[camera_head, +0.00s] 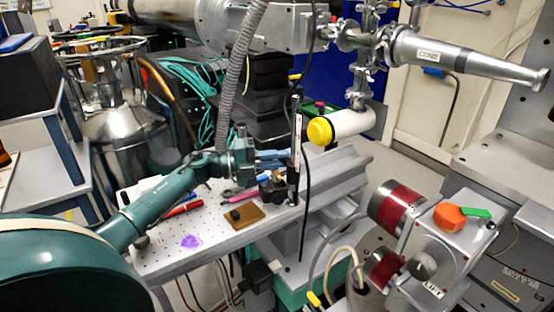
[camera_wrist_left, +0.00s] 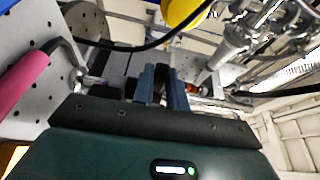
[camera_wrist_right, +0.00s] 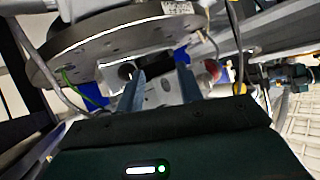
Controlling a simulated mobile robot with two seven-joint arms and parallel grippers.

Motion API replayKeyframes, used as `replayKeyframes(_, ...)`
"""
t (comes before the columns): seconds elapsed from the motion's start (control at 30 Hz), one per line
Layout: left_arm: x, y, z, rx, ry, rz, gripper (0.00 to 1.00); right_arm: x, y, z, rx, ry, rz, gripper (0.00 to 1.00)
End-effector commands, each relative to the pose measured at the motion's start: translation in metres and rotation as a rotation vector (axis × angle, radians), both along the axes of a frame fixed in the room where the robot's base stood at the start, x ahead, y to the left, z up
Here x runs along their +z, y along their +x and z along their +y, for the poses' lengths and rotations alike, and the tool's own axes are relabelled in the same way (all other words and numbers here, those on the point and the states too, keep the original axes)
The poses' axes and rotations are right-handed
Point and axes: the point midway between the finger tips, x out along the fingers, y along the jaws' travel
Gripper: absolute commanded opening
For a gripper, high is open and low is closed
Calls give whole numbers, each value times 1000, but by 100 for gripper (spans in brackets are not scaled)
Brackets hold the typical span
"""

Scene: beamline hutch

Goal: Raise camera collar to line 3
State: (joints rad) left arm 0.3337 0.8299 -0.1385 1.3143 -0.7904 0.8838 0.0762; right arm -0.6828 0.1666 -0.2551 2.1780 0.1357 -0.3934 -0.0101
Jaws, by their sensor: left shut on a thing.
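A thin upright post (camera_head: 297,130), dark with a pale scale strip, stands at the back of the perforated bench plate. The black camera collar (camera_head: 272,189) is low on the post, its body sticking out to the left. My left gripper (camera_head: 287,160) reaches in from the left, its blue fingers at the post and close to the collar. In the left wrist view, its fingers (camera_wrist_left: 163,75) are nearly together on a dark part, mostly hidden between them. The line marks are too small to read. My right gripper (camera_wrist_right: 160,78) shows only in its wrist view, fingers apart and nothing held.
On the bench plate (camera_head: 165,262) lie a red pen (camera_head: 184,208), a brown block (camera_head: 243,215) and a purple patch (camera_head: 190,241). A yellow-capped white cylinder (camera_head: 340,125) hangs right of the post. A black cable runs beside it. A round metal flange (camera_wrist_right: 105,45) is ahead of the right gripper.

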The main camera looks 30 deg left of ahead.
Motion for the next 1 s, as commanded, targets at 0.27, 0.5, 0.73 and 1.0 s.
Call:
replayKeyframes(0.27, 0, 0, 0, 0, 1, 1, 0, 3, 0, 0, 0, 2, -5, 36)
replayKeyframes(0.5, 0, 0, 0, 0, 1, 1, 0, 3, 0, 0, 0, 2, -5, 36)
replayKeyframes(0.73, 29, 0, 1, 1, 2, -4, 0, 17, -1, -2, 3, -24, 0, 36)
replayKeyframes(1.0, 84, 0, 1, 1, -1, -8, 0, 35, -6, -6, 28, -103, 12, 36)
